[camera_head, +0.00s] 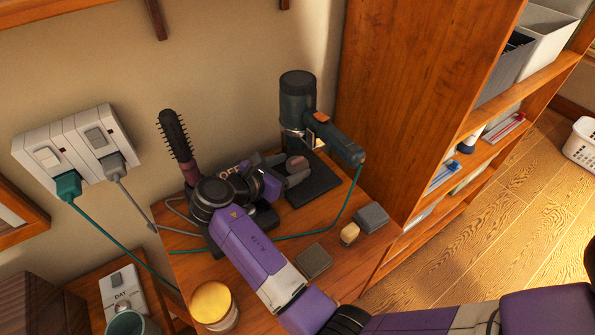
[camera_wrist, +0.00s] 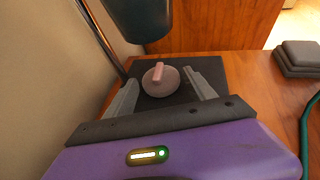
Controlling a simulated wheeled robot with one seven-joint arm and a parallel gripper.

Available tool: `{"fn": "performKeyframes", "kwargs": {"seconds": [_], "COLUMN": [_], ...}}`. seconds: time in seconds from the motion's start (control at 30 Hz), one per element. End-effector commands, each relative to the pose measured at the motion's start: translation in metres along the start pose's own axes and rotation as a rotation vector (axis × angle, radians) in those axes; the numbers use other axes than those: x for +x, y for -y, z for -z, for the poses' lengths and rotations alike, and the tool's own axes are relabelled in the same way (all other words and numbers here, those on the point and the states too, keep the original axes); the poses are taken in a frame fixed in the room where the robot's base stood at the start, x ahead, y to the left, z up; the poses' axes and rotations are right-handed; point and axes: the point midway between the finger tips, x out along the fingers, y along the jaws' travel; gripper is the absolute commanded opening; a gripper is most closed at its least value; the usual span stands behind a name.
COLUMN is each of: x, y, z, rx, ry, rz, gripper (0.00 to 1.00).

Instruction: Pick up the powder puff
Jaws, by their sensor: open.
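The powder puff (camera_wrist: 152,88) is a small round pinkish-grey disc with a pink strap or handle on top. It lies on the dark base of a stand (camera_wrist: 213,72) on the wooden table. In the wrist view my gripper (camera_wrist: 163,84) is open, with one grey finger on each side of the puff and gaps between them. In the head view the puff (camera_head: 297,162) shows between the finger ends of my gripper (camera_head: 291,169), partly hidden by them. I cannot tell the exact height of the fingers over the base.
A green-black hair dryer (camera_head: 332,138) hangs on the stand just beyond the puff. A round brush (camera_head: 176,138) stands left. A wooden shelf (camera_head: 420,100) rises at right.

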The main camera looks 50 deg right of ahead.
Motion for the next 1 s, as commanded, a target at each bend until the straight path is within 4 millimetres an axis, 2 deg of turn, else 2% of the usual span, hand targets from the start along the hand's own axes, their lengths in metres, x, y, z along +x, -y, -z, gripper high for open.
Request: {"fn": "performKeyframes", "kwargs": {"seconds": [0.13,0.47,0.77,1.0], "x": [0.0143,0.017,0.017,0.0167], "y": [0.0001,0.0001,0.0001,0.0001], "z": [0.0021,-0.0009,-0.0007,-0.0014], "rx": [0.002,0.001,0.001,0.001], "ry": [0.0,0.0,0.0,0.0], "rz": [0.0,0.0,0.0,0.0], "gripper": [0.64,0.64,0.08,0.08]}}
